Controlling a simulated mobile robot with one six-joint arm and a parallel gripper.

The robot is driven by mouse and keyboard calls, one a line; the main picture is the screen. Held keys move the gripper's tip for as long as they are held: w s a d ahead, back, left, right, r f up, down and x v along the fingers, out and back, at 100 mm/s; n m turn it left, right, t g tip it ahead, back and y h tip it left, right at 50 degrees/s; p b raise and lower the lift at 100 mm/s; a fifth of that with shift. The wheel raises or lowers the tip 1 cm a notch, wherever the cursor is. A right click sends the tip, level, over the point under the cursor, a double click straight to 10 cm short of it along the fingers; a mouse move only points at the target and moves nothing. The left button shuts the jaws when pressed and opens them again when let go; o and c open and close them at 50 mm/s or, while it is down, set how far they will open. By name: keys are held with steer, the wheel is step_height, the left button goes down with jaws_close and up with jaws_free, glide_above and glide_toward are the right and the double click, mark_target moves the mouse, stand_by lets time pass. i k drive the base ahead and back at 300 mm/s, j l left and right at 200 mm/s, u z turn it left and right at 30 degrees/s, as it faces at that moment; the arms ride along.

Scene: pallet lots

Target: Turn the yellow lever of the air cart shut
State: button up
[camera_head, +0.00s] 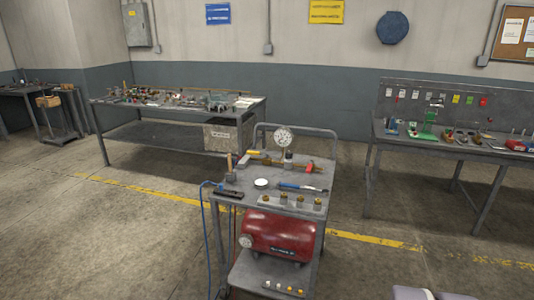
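The air cart (230,180) stands in the middle of the view, a grey wheeled trolley with a push handle at its back. A small yellow lever (253,152) shows near the back of its top, left of a round white pressure gauge (283,136). The lever looks about level; its exact setting is too small to tell. A red-handled part (310,167) lies right of the gauge. A red air tank (279,236) sits on the lower shelf, and a blue hose (204,215) hangs at the left side.
The cart top also holds a white disc (261,183), a blue-handled tool (295,187) and several brass fittings. A cluttered workbench (150,138) stands behind left, another bench (462,149) at right. Open concrete floor (120,250) lies left of the cart.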

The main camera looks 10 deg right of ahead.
mark_target(249, 152)
steer(key=i+j+z, duration=0.2)
steer(key=i, duration=0.25)
steer(key=i+j+z, duration=0.3)
steer(key=i+j, duration=0.15)
steer(key=j, duration=0.3)
steer(key=i+j+z, duration=0.15)
steer(key=j, duration=0.25)
steer(key=i+j+z, duration=0.15)
steer(key=j, duration=0.25)
steer(key=i+j+z, duration=0.15)
steer(key=j, duration=0.3)
steer(key=i+j+z, duration=0.15)
steer(key=j, duration=0.35)
steer(key=i+j+z, duration=0.15)
steer(key=j, duration=0.3)
steer(key=i+j+z, duration=0.15)
steer(key=j, duration=0.35)
steer(key=i+j+z, duration=0.3)
steer(key=j, duration=0.35)
steer(key=i+j+z, duration=0.15)
steer(key=j, duration=0.2)
steer(key=i+j+z, duration=0.15)
steer(key=j, duration=0.25)
steer(key=i, duration=0.05)
